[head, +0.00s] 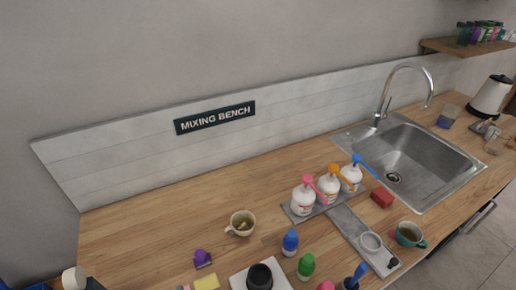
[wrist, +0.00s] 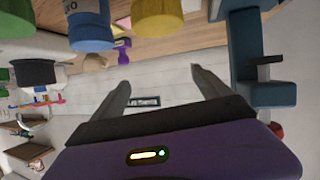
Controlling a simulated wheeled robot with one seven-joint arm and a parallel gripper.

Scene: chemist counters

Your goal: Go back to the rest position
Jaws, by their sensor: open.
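My gripper (wrist: 160,78) shows in the wrist view with its two grey fingers spread apart. Nothing is between the fingers. Beyond them are a pale wall and a small dark sign (wrist: 143,101). The wrist picture appears upside down, with the wooden surface along its top. A blue-capped bottle (wrist: 91,28) and a yellow cap (wrist: 157,18) hang into the top of this view, apart from the fingers. My gripper does not show in the head view.
In the head view, the wooden counter (head: 140,225) holds three pump bottles (head: 329,187) on a grey tray, a cup (head: 241,223), a teal cup (head: 410,234), a blue-capped bottle (head: 290,242) and a green-capped bottle (head: 306,266). A sink (head: 440,163) is at right. The left counter is mostly clear.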

